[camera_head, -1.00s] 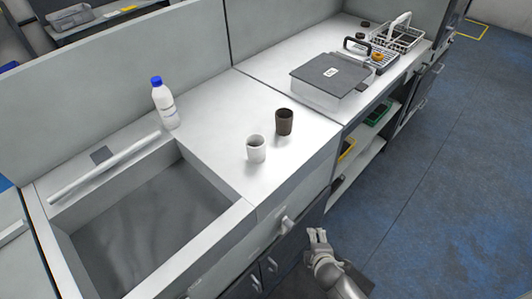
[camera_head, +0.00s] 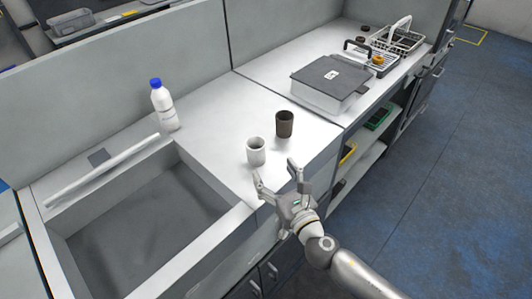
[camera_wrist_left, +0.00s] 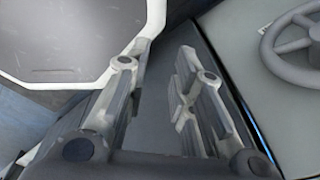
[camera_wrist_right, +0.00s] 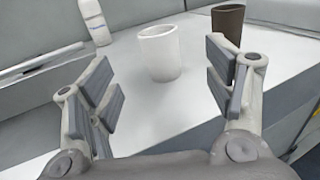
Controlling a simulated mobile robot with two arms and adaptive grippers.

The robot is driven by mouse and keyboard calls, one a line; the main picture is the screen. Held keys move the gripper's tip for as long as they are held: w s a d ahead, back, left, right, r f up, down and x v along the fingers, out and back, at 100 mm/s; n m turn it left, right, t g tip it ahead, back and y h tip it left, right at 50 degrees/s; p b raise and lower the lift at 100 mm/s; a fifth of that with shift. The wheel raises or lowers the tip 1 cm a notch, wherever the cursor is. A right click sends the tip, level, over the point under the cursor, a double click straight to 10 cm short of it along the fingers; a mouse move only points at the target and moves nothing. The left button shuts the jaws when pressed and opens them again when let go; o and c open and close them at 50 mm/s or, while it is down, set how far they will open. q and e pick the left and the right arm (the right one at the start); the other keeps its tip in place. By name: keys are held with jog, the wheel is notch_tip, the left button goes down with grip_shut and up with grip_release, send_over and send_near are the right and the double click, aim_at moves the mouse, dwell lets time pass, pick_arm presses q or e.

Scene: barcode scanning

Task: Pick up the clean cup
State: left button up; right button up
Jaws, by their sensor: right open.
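A white cup (camera_head: 256,151) stands upright on the counter to the right of the sink. A dark brown cup (camera_head: 284,123) stands upright just behind it and to the right. My right gripper (camera_head: 276,172) is open and empty at the counter's front edge, just short of the white cup. In the right wrist view the white cup (camera_wrist_right: 160,52) shows beyond and between the spread fingers, untouched. The brown cup (camera_wrist_right: 228,22) is partly hidden behind the right finger. My left gripper (camera_wrist_left: 160,75) shows only in the left wrist view, its fingers apart with nothing between them.
A white bottle with a blue cap (camera_head: 163,106) stands behind the sink (camera_head: 145,222). A grey lidded box (camera_head: 330,80) and a wire basket (camera_head: 398,38) are farther right on the counter. The counter around the cups (camera_head: 215,125) is clear.

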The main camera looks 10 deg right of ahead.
aim_at(260, 151)
jog(key=p+x, duration=0.1)
jog(key=x, duration=0.4)
jog(key=shift+w+a+r, duration=0.1)
jog(key=shift+w+r, duration=0.05)
jog(key=x, duration=0.2)
jog(key=p+x, duration=0.1)
jog(key=x, duration=0.1)
jog(key=shift+w+a+r, duration=0.2)
jog(key=shift+w, duration=0.05)
jog(key=shift+w+a, duration=0.15)
jog(key=shift+w, duration=0.15)
jog(key=shift+c, duration=0.2)
jog(key=shift+f, duration=0.1)
jog(key=c, duration=1)
